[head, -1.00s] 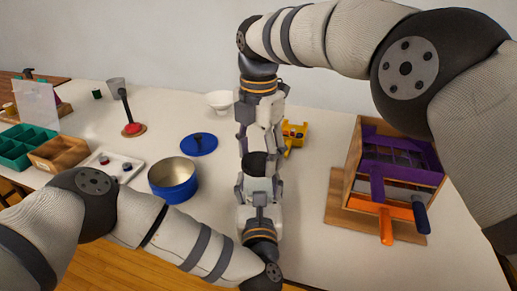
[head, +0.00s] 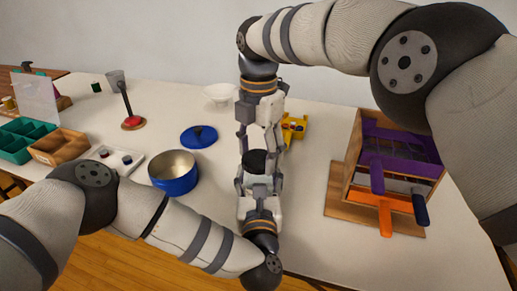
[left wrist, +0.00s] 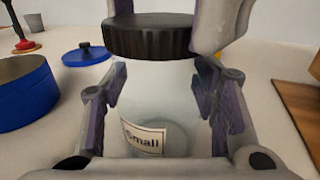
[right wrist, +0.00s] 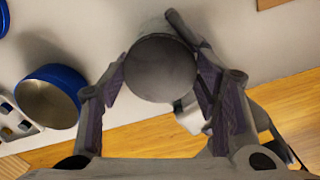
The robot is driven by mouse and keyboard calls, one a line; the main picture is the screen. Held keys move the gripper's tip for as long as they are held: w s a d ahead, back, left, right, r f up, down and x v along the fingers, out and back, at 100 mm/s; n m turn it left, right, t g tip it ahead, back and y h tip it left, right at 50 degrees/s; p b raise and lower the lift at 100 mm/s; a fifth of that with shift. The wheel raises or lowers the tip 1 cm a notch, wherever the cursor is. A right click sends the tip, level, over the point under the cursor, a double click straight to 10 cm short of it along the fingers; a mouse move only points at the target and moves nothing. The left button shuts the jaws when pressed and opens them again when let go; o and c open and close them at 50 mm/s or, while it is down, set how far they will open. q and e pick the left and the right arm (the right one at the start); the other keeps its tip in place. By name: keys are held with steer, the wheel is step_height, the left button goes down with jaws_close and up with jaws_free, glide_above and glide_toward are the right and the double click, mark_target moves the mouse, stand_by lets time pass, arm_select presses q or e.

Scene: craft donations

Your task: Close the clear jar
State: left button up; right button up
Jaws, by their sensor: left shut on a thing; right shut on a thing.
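The clear jar (left wrist: 165,95) stands upright with a label reading "Small". My left gripper (head: 258,187) is shut around its body; the purple pads flank the glass in the left wrist view (left wrist: 165,95). The black ribbed lid (left wrist: 150,37) sits at the jar's mouth; its round top also shows in the right wrist view (right wrist: 160,68) and the head view (head: 256,161). My right gripper (head: 259,145) comes down from above and is shut on the lid's sides. I cannot tell whether the lid is tight.
A blue pot (head: 173,185) and blue pot lid (head: 199,138) lie left of the jar. A white bowl (head: 219,95) and yellow object (head: 294,128) are behind. A wooden box (head: 352,160) with purple and orange handled tools stands right. A white tray (head: 118,162) is left.

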steer(key=shift+f, duration=0.2)
steer(key=m, duration=1.9)
steer(key=o, duration=0.7)
steer(key=shift+o, duration=0.2)
